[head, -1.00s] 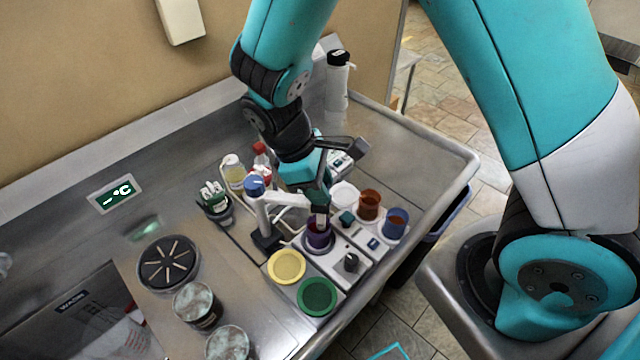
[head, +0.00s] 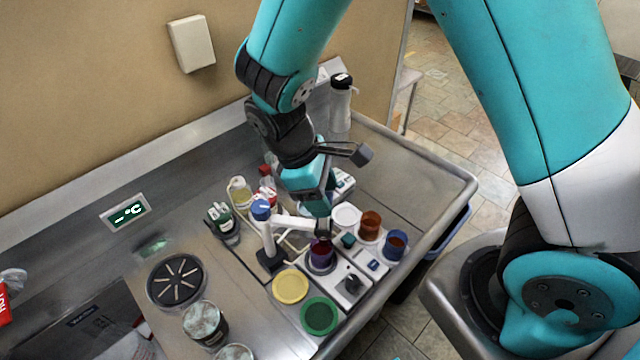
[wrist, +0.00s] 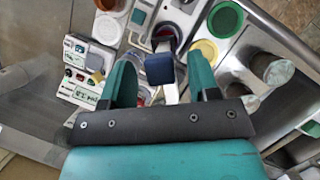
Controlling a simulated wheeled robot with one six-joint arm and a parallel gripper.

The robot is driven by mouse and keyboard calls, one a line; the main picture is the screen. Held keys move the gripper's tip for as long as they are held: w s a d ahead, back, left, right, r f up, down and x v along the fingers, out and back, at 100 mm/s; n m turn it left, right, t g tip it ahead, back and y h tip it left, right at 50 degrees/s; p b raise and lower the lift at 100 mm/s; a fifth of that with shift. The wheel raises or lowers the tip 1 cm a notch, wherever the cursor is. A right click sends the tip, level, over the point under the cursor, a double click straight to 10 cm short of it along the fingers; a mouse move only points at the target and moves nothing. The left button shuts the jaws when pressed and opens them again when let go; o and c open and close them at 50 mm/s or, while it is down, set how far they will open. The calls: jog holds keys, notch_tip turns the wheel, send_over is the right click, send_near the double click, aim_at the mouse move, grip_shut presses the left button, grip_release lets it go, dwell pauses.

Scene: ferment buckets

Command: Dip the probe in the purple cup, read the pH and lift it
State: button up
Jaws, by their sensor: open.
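The purple cup (head: 321,255) stands on a white stirrer unit with a black knob in the head view. A white arm (head: 292,222) reaches from a blue-topped stand (head: 261,210) to a dark holder (head: 324,229) over the cup. The thin probe itself is too small to make out, so I cannot tell how deep it sits. My gripper (head: 319,206) is just above the holder, pointing down. In the wrist view my gripper (wrist: 162,72) is open, with a dark blue block (wrist: 159,69) between its fingers in the picture; contact cannot be told.
Yellow (head: 290,286) and green (head: 319,316) lids lie in front of the cup. An orange-brown cup (head: 370,225) and a blue cup (head: 396,245) stand to its right. Bottles (head: 240,190) crowd behind the stand.

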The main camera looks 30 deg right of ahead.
jog(key=b+v, duration=0.2)
jog(key=v, duration=1.5)
jog(key=shift+r, duration=0.2)
jog(key=shift+w, duration=0.1)
dwell(0.3)
